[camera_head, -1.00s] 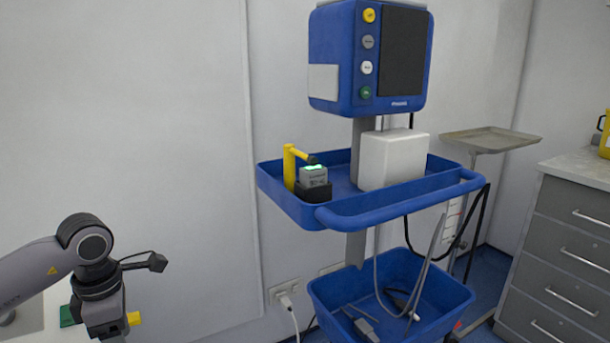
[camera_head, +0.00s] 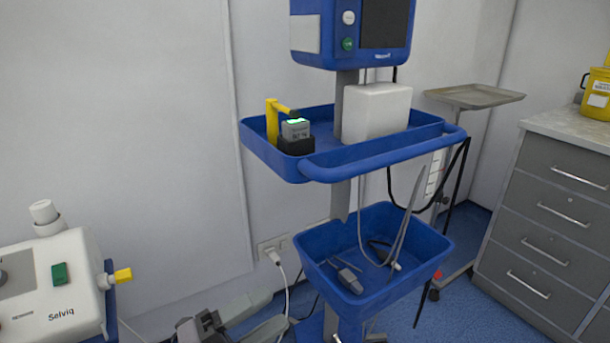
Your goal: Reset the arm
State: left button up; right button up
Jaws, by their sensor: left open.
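My left gripper (camera_head: 277,309) shows at the bottom edge of the head view, left of the stand's lower bin. Its two grey fingers point right and are apart, with nothing seen between them. The rest of my left arm is largely cut off by the frame's bottom edge. My right gripper is not in view.
A blue monitor stand has an upper tray (camera_head: 270,160) with a yellow-handled device (camera_head: 272,122) and a white box (camera_head: 377,112). A lower blue bin (camera_head: 330,290) holds cables. A white Selviq machine (camera_head: 60,290) stands at left, grey drawers (camera_head: 560,220) at right.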

pick_arm(q)
jog(key=s+a+f+n+t+y, duration=0.1)
jog(key=a+f+n+t+y, duration=0.25)
jog(key=f+n+y, duration=0.4)
jog(key=a+f+n+t+y, duration=0.2)
jog(key=a+f+n+y, duration=0.25)
jog(key=n, duration=0.65)
jog(key=s+a+f+n+g+y, duration=0.5)
jog(key=s+f+n, duration=0.3)
jog(key=s+f, duration=0.35)
notch_tip(320, 180, up, 11)
jog(key=a+p, duration=0.1)
jog(key=p, duration=1.2)
jog(key=shift+w+f+m+g+h, duration=0.2)
jog(key=shift+m+g+h, duration=0.15)
jog(key=shift+h, duration=0.05)
jog(key=shift+c, duration=1.3)
jog(key=shift+a, duration=0.1)
jog(key=shift+c, duration=0.2)
